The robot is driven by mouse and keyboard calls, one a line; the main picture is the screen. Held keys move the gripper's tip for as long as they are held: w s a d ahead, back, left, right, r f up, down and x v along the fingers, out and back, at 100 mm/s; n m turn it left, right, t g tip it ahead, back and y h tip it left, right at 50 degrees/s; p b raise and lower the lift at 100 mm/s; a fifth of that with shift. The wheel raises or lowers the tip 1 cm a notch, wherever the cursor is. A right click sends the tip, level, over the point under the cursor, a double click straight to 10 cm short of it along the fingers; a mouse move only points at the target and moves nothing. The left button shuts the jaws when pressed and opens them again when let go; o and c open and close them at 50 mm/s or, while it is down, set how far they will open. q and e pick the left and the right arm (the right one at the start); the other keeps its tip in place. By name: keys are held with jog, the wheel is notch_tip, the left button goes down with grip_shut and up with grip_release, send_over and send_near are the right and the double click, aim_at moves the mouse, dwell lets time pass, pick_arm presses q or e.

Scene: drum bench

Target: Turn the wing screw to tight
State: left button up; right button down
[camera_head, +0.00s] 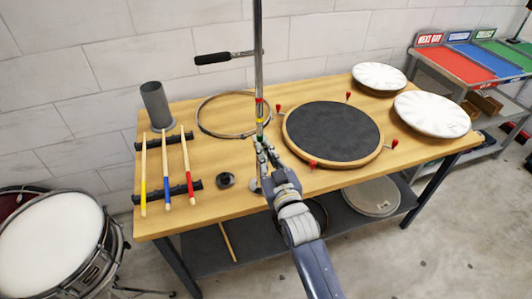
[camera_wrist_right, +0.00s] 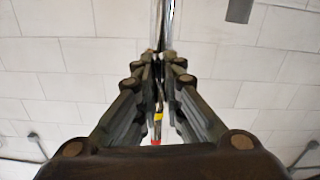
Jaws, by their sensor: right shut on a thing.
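A chrome stand pole (camera_head: 258,60) rises upright at the front middle of the bench, with red, yellow and green bands (camera_head: 260,119) on its lower part. My right gripper (camera_head: 261,146) is at the pole just below these bands, its fingers closed together on the wing screw. The fingers hide the wing screw, so its angle cannot be told. In the right wrist view the fingertips (camera_wrist_right: 160,56) meet at the pole (camera_wrist_right: 166,22), and the yellow and red marks (camera_wrist_right: 157,118) show between the fingers. My left gripper is not in view.
The wooden bench (camera_head: 220,150) bears a round dark pad (camera_head: 332,131), a metal hoop (camera_head: 215,127), drumsticks (camera_head: 166,175), a grey cylinder (camera_head: 157,106) and two pale discs (camera_head: 432,113). A black-handled bar (camera_head: 213,58) juts left from the pole. A drum (camera_head: 50,245) stands at the left.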

jog(key=shift+f, duration=0.1)
dwell(0.3)
jog(key=c, duration=1.7)
grip_release()
jog(key=shift+s, duration=0.1)
jog(key=v, duration=1.2)
